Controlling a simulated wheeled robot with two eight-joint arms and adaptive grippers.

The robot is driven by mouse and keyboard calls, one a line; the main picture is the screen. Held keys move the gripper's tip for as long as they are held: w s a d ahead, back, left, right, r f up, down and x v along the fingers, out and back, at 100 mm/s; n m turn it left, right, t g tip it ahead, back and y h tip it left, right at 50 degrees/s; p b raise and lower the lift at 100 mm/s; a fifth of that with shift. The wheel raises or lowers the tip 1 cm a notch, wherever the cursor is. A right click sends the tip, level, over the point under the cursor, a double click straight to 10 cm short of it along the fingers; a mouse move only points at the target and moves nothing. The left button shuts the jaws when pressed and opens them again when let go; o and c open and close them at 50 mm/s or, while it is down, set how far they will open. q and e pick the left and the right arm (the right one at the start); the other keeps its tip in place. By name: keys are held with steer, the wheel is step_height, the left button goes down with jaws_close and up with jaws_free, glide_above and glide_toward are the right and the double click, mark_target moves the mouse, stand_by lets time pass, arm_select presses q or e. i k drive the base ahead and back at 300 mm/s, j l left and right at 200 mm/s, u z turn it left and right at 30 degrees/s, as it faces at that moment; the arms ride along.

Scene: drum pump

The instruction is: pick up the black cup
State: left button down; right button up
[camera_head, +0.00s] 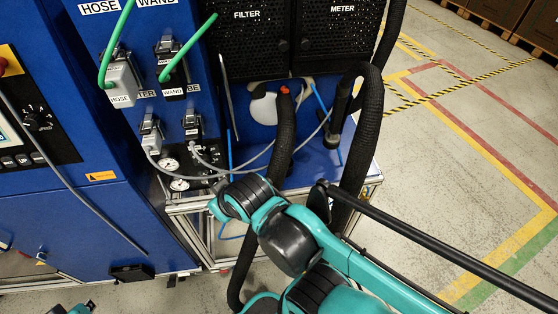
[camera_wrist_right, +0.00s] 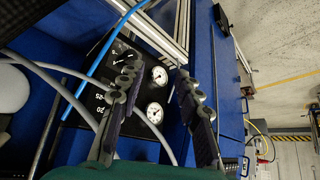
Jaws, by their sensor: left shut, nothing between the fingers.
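I cannot clearly make out a black cup in either view. Only a bit of my left gripper (camera_head: 82,308) shows at the bottom left edge, shut and empty.
A blue cabinet (camera_head: 120,215) with hose plugs and gauges (camera_head: 179,184) stands at the left. Thick black hoses (camera_head: 370,110) hang beside my right arm. Thin grey and blue tubes cross the panel. Open floor (camera_head: 470,150) with striped lines lies at the right.

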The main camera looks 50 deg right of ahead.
mark_target(291, 170)
steer(key=z, duration=1.6)
steer(key=i+l+u, duration=0.4)
steer(key=l, duration=0.25)
